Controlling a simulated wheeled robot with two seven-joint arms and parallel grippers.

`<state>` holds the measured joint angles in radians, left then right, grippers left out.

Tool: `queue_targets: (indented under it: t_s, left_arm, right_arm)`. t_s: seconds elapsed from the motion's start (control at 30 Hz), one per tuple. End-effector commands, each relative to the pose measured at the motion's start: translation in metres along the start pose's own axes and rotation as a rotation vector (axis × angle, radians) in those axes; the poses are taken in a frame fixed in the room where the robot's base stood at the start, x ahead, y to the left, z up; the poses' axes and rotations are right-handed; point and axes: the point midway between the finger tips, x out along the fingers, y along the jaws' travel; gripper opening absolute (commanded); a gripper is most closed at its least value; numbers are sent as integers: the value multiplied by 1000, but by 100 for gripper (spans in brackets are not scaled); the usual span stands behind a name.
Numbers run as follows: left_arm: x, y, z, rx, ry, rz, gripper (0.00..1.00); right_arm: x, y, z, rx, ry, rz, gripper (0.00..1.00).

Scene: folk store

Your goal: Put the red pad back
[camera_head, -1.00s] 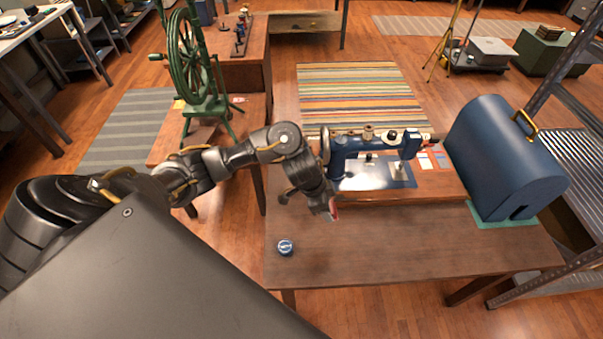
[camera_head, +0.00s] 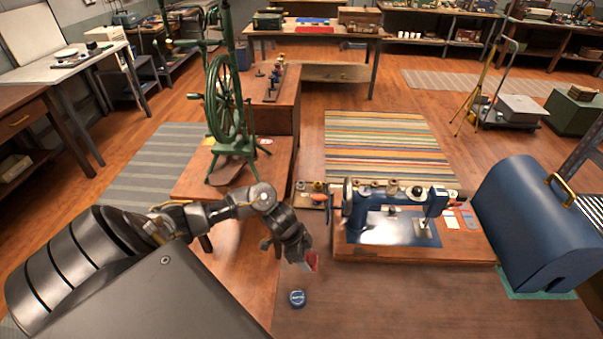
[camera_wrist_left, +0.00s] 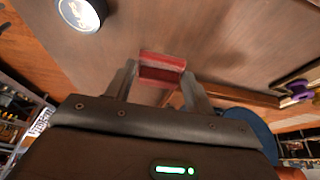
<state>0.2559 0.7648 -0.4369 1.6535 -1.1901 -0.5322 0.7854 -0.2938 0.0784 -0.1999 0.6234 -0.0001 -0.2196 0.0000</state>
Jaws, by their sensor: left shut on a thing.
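My left gripper (camera_head: 309,264) is over the front part of the wooden table, left of the sewing machine. It is shut on the red pad (camera_head: 314,260), which shows as a small red block. In the left wrist view the red pad (camera_wrist_left: 162,67) sits between the two fingers of the left gripper (camera_wrist_left: 160,80), above the table surface. Several flat coloured pieces (camera_head: 458,220) lie at the right end of the sewing machine base; I cannot tell whether they are pads. My right gripper is not in view.
A blue sewing machine (camera_head: 395,210) stands on the table beside a large blue cover (camera_head: 535,225) with a handle. A small round blue tin (camera_head: 297,298) lies near the gripper. A green spinning wheel (camera_head: 225,110) stands at left. A blue and red mat (camera_head: 312,21) lies on a far table.

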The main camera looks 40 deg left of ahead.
Motion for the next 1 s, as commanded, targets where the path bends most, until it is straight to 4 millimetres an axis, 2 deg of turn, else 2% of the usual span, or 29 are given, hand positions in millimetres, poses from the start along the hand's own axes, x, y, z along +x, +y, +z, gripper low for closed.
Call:
queue_targets:
  t_s: [0.33, 0.6, 0.83, 0.87, 1.0]
  left_arm:
    - [9, -4, 16, -3, -1, 2, 35]
    - [38, -5, 31, -2, 0, 1, 35]
    - [40, -5, 32, 0, -1, 1, 35]
    - [40, -4, 32, 0, -1, 1, 57]
    - [40, -4, 32, 0, -1, 1, 75]
  right_arm:
    - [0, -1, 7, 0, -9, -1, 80]
    - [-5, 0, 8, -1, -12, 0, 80]
    - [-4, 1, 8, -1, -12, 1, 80]
    - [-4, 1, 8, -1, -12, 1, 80]
    - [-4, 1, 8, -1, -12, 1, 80]
